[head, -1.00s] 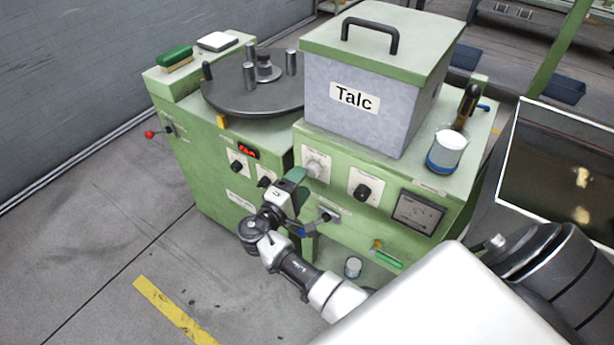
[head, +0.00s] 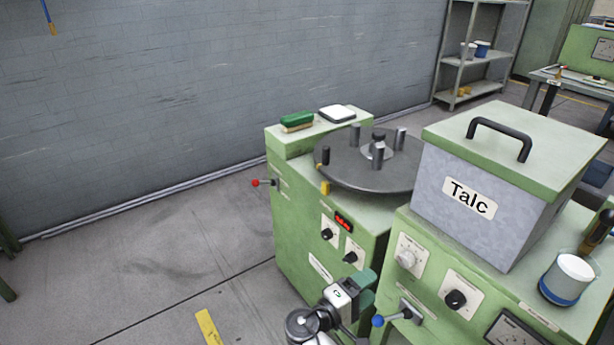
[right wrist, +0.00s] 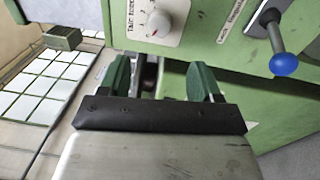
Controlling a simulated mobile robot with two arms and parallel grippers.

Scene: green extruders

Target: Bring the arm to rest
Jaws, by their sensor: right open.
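My right gripper (head: 362,285) shows at the bottom of the head view, in front of the green machine's front panel. In the right wrist view its two green fingers (right wrist: 160,80) stand apart with nothing between them. A lever with a blue knob (right wrist: 284,64) is on the panel to the right of the fingers, apart from them. The same blue knob shows in the head view (head: 378,321) just right of the gripper. My left gripper is not in view.
A beaker (head: 568,278) stands at the right. A red-knobbed lever (head: 256,183) sticks out at the left. The floor (head: 150,260) to the left is clear.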

